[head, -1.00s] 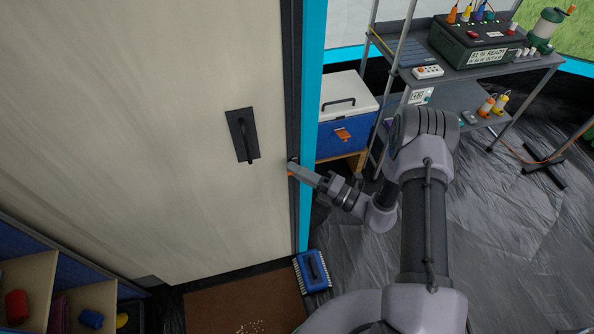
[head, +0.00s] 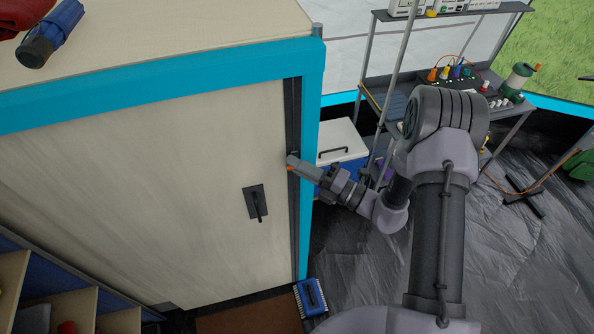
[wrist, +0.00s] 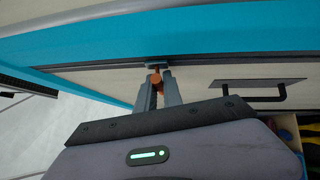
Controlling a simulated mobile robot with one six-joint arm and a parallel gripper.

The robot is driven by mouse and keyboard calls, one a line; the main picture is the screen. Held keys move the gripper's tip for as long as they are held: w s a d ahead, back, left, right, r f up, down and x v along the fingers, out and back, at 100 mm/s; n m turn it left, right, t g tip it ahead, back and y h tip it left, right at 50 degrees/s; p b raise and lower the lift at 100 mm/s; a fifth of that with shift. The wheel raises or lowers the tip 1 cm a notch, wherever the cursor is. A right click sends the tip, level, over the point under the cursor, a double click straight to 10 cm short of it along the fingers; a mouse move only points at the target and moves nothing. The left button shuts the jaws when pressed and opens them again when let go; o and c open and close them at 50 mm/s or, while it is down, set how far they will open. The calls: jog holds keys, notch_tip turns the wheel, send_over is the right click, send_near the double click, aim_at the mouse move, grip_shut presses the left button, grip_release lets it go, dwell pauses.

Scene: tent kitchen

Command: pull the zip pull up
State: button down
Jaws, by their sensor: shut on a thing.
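The orange zip pull (wrist: 157,80) shows between the two grey fingers in the wrist view, with a small metal slider (wrist: 156,65) just beyond it. My gripper (wrist: 157,88) is shut on the pull. In the head view my gripper (head: 293,164) is at the dark vertical zip strip (head: 293,120) along the right side of the pale door panel (head: 140,190). It is above the height of the black handle (head: 257,204) and below the turquoise top bar. Most of the pull is hidden by the fingers there.
A turquoise frame (head: 310,100) borders the panel on the top and right. A blue and white cooler (head: 345,140) and a metal shelf rack (head: 440,85) stand to the right. A blue torch (head: 50,35) lies on the top surface. A blue brush (head: 310,297) is on the floor.

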notch_tip(320, 180, up, 7)
jog(key=p, duration=0.4)
jog(key=shift+w+r, duration=0.1)
jog(key=shift+r, duration=0.1)
jog(key=c, duration=1.5)
grip_release()
jog(key=shift+s+d+f, duration=0.1)
jog(key=shift+s+d, duration=0.1)
jog(key=shift+d, duration=0.1)
jog(key=b+v, duration=0.1)
jog(key=v, duration=1.5)
jog(key=shift+s+d, duration=0.3)
